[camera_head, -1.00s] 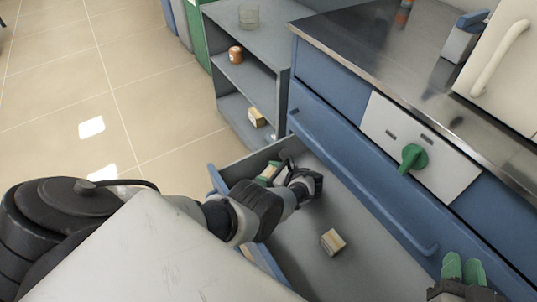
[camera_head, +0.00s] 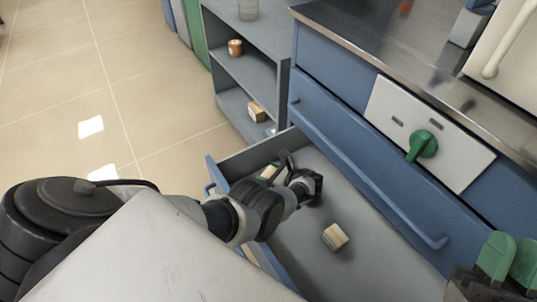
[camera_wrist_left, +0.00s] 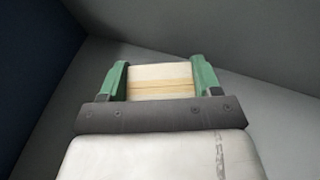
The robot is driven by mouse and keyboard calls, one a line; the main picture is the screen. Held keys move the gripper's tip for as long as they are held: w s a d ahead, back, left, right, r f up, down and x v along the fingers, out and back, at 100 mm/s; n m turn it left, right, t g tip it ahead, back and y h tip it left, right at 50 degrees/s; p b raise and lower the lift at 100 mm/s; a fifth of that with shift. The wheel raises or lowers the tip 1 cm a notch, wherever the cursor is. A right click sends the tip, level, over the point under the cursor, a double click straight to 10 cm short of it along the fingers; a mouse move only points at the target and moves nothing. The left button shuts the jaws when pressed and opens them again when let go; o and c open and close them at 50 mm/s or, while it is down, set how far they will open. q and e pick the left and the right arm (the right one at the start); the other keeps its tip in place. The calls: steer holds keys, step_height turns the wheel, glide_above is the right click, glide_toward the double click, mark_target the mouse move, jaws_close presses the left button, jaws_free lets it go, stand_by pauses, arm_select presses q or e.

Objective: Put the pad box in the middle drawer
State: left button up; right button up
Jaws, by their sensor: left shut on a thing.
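A pulled-out blue-fronted drawer (camera_head: 213,173) with a grey inside lies below a closed blue drawer (camera_head: 335,143). My left gripper (camera_head: 269,172) reaches into its far end. It is shut on a small cream box with a tan band, the pad box (camera_wrist_left: 160,82), which sits between the green fingers in the left wrist view. In the head view the arm mostly hides it; I cannot tell whether it touches the drawer floor. A similar small box (camera_head: 335,237) lies on the drawer floor, apart from the gripper. My right gripper (camera_head: 510,260) is at the lower right, its opening unclear.
A grey shelf unit (camera_head: 245,65) beyond the drawer holds an orange-brown jar (camera_head: 235,47) and a small box (camera_head: 257,112). A green knob (camera_head: 422,145) sticks out from a white panel. The drawer floor around the loose box is clear.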

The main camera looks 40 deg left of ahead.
arm_select(q)
steer(key=shift+f, duration=0.1)
steer(key=o, duration=0.9)
arm_select(e)
steer(key=shift+s+r+t, duration=0.25)
steer(key=shift+s+t, duration=0.05)
steer(key=shift+w, duration=0.1)
arm_select(q)
steer(key=shift+r, duration=0.2)
steer(key=p+v, duration=0.1)
steer(key=v, duration=0.6)
steer(key=shift+d+p, duration=0.3)
arm_select(e)
steer(key=w+f+g, duration=0.1)
steer(key=f+g, duration=0.1)
steer(key=w+f+g+h, duration=0.1)
steer(key=w+f+g, duration=0.1)
steer(key=shift+w+f+g, duration=0.1)
steer(key=shift+w+g, duration=0.05)
steer(key=shift+g, duration=0.25)
arm_select(q)
steer(key=shift+a, duration=0.1)
